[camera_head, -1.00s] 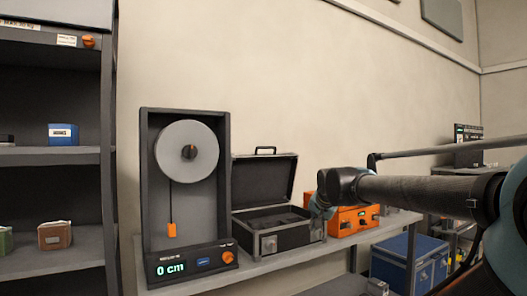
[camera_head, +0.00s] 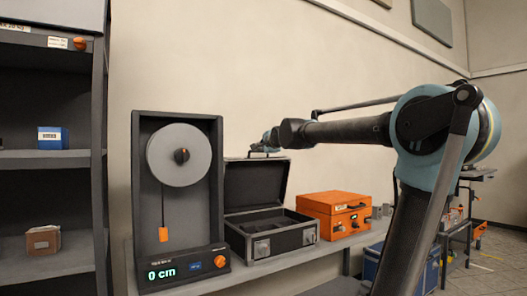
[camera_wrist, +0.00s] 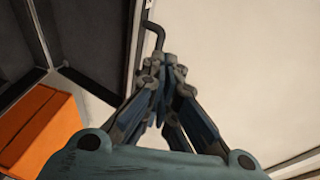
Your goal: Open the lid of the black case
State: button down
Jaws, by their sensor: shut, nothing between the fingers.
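The black case (camera_head: 270,242) stands on the bench shelf with its lid (camera_head: 254,187) raised, leaning back toward the wall. Its dark interior is visible. My gripper (camera_head: 257,150) is at the top edge of the lid, by the lid's handle, which the head view barely shows. In the wrist view the closed fingers (camera_wrist: 170,65) are just below the handle (camera_wrist: 154,38) at the lid's edge. I cannot tell whether they touch it. Nothing is held.
An orange case (camera_head: 335,213) stands right of the black case, under my arm. A winch-like device (camera_head: 180,200) with a grey wheel and a "0 cm" display stands to the left. A dark shelf rack (camera_head: 50,200) is at far left. The wall is close behind.

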jog(key=x, duration=1)
jog(key=shift+w, duration=0.2)
jog(key=shift+a+f, duration=0.1)
